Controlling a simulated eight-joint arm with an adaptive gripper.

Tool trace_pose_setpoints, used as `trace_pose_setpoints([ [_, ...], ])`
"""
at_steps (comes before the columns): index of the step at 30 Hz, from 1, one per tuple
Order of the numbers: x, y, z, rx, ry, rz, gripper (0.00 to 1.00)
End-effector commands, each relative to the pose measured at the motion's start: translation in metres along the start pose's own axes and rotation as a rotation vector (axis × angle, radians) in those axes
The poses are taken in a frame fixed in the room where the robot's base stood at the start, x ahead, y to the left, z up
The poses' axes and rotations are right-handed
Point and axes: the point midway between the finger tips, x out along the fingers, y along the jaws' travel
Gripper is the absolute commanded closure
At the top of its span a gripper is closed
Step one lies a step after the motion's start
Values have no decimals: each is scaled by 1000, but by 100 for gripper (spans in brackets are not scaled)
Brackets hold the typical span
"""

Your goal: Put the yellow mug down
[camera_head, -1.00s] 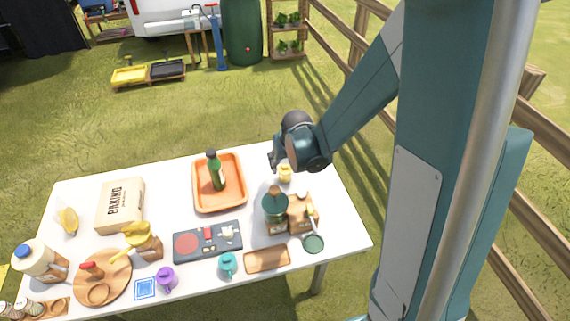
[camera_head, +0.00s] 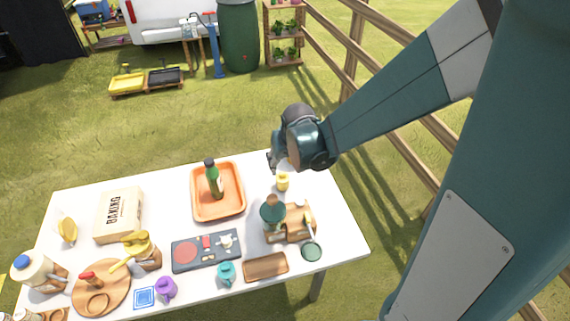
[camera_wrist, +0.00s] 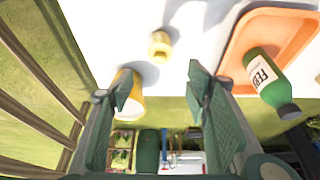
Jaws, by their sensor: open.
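The yellow mug (camera_wrist: 136,106) shows in the wrist view near the table's far edge, partly hidden behind the finger on the left of that picture. I cannot make it out in the head view, where my gripper covers that spot. My gripper (camera_wrist: 160,80) is open, its fingers spread with the mug close to the left one. Whether that finger touches the mug, I cannot tell. In the head view my gripper (camera_head: 272,162) hangs over the far right part of the white table (camera_head: 330,215).
A small yellow item (camera_head: 282,182) stands just in front of my gripper. The orange tray (camera_head: 231,208) with a green bottle (camera_head: 213,182) is to the left. A teal-topped grinder (camera_head: 272,212) and wooden holder (camera_head: 292,222) stand nearer. The table's right end is bare.

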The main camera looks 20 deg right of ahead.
Motion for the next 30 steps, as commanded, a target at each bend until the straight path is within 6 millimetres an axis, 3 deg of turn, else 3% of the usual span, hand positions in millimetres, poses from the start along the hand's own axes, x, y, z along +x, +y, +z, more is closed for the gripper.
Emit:
trace_pose_setpoints([
  [23,-3,0,0,0,0,0,52],
  [30,-16,1,2,0,7,0,52],
])
